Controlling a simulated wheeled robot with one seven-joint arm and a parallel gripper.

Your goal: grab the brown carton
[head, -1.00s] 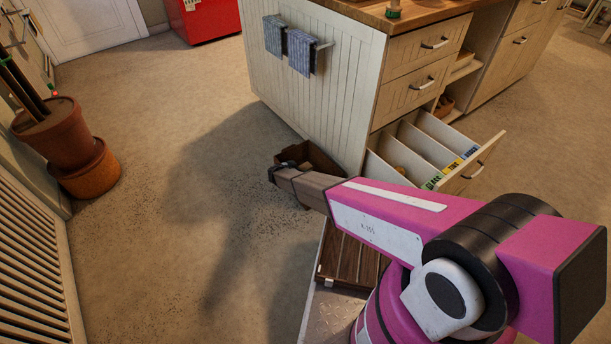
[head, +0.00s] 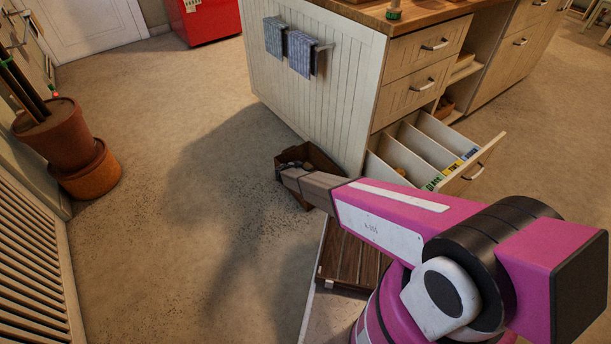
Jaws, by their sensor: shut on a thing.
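The brown carton (head: 322,160) is an open-topped box at the near corner of the white island, left of the open drawer. My forearm reaches across its near side from the right and hides much of it. My gripper (head: 296,165) is at the carton's left part, small and dark in this view. It is shut on the carton; the fingertips and exact grip point are hard to make out. I cannot tell whether the carton touches the floor.
The open drawer (head: 484,166) with dividers juts out right of the carton. The island side panel (head: 315,95) stands close behind it, with towels (head: 300,52) hanging. A terracotta pot (head: 62,138) stands far left. The floor (head: 180,200) between is clear.

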